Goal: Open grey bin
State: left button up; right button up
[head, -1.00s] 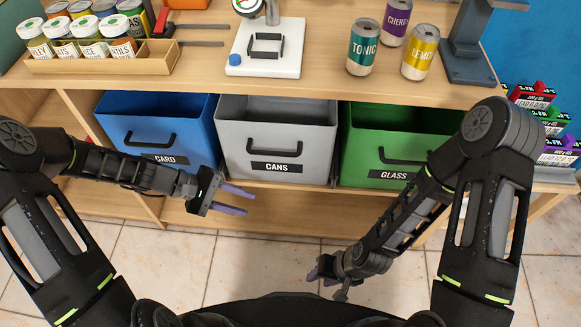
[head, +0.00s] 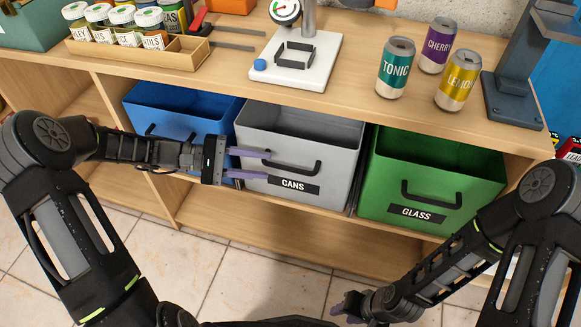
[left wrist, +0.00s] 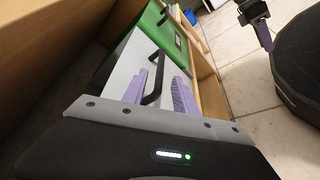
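The grey bin (head: 255,170), labelled CANS, sits in the shelf under the counter, with its top open and a black handle (head: 318,165) on its front. Its front is about level with the bins beside it. My left gripper (head: 265,165) is open in front of the grey bin, its purple fingers pointing right along its front. In the left wrist view the handle (left wrist: 156,70) shows between the two spread fingers (left wrist: 161,90), with a gap on at least one side. My right gripper (head: 345,306) is low over the floor, away from the bins; its fingers are too small and dark to read.
A blue bin (head: 185,105) stands left of the grey bin, partly behind my left arm, and a green GLASS bin (head: 385,208) stands right. The counter above holds several cans, a scale (head: 305,75) and a jar rack (head: 135,57). The floor (head: 260,275) in front is clear.

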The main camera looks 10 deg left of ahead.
aim_at(280, 168)
pick_arm(q)
jog(key=x, duration=0.7)
jog(key=shift+d+f+b, duration=0.1)
jog(key=shift+d+b, duration=0.25)
jog(key=shift+b, duration=0.05)
grip_shut()
dwell(1.1)
